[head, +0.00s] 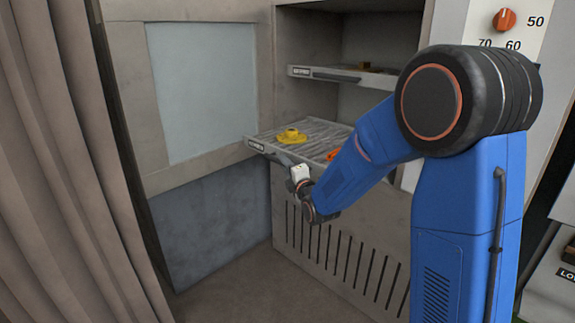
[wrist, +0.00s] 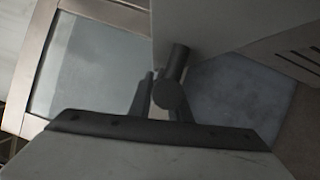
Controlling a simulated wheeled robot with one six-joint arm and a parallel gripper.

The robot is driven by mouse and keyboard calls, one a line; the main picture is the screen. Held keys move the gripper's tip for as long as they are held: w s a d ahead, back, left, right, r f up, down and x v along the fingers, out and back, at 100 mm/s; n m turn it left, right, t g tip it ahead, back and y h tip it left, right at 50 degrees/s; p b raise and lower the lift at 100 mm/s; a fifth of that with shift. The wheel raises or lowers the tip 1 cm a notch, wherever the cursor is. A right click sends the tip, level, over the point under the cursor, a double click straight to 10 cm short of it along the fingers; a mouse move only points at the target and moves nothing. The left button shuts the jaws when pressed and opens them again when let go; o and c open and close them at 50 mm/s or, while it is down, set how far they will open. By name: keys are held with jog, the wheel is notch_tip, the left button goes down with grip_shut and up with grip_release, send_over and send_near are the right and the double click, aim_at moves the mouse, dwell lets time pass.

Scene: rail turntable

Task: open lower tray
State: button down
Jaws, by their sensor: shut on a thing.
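The lower tray (head: 318,130) is a grey ribbed tray that stands out from the cabinet opening. A yellow object (head: 291,136) and an orange object (head: 333,155) lie on it, the orange one partly hidden by my arm. My gripper (head: 287,163) is at the tray's front edge, shut on its dark handle. In the wrist view the fingers close around the dark handle bar (wrist: 175,68), below the pale tray front (wrist: 215,25). The far end of the tray is hidden behind my arm.
An upper tray (head: 330,74) with a dark handle sits above, with small items on it. A slotted panel (head: 330,252) is below the lower tray. The floor (head: 240,285) in front looks clear.

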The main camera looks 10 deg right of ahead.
jog(key=c, duration=1.6)
grip_release()
jog(key=shift+c, duration=0.2)
jog(key=v, duration=1.2)
jog(key=shift+f, duration=0.1)
jog(key=s+d+f+m+g+h, duration=0.1)
jog(key=s+d+m+g, duration=0.3)
jog(key=s+m, duration=0.3)
jog(key=s+d+f+m+g+h, duration=0.1)
jog(key=s+d+m+g, duration=0.3)
jog(key=s, duration=1.4)
jog(key=s+d+f+m+g+h, duration=0.1)
jog(key=s+d+m+g, duration=0.3)
jog(key=s+m, duration=0.7)
jog(key=shift+s+m+g+h, duration=0.4)
jog(key=shift+s+g+h, duration=0.35)
jog(key=shift+s, duration=0.3)
